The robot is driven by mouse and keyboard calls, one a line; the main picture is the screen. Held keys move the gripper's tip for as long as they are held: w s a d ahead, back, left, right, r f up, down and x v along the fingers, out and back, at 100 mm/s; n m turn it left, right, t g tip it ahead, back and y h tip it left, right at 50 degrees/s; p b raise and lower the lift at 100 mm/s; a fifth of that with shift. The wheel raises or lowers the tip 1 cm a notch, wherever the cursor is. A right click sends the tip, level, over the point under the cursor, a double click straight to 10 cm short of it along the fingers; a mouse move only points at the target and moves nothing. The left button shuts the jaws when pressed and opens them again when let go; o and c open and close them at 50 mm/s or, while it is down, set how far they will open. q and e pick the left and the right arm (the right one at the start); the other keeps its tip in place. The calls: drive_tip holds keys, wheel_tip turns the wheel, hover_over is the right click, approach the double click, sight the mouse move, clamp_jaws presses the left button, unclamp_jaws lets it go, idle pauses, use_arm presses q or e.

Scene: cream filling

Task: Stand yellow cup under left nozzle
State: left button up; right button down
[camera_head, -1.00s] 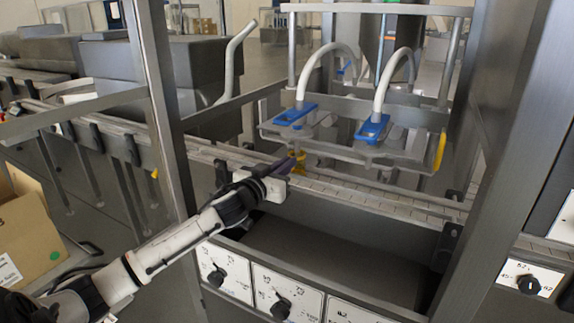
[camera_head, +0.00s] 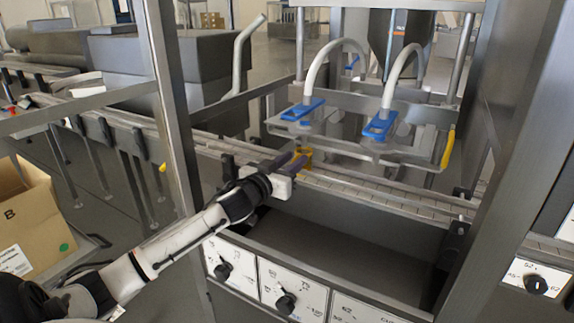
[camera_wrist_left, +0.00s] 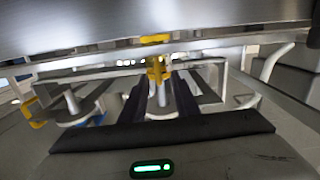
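The yellow cup (camera_head: 303,154) is on the conveyor, below the left nozzle (camera_head: 302,112) with its blue lever in the head view. It is small and partly hidden by my fingers. My left gripper (camera_head: 286,163) reaches in from the left with its two fingers apart, right beside the cup. In the left wrist view, which looks upside down, the cup (camera_wrist_left: 157,70) shows between the ends of the dark spread fingers (camera_wrist_left: 160,85). I cannot tell whether a finger touches it. The right nozzle (camera_head: 381,124) stands to the right. My right gripper is not in view.
The conveyor (camera_head: 390,195) runs across the filling machine, clear to the right of the cup. A metal post (camera_head: 168,90) stands left of my arm. A yellow handle (camera_head: 447,148) hangs at the right. A cardboard box (camera_head: 30,225) is at the far left.

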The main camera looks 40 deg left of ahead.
use_arm(q)
drive_tip(key=v, duration=1)
drive_tip(key=shift+s, duration=0.1)
idle(0.3)
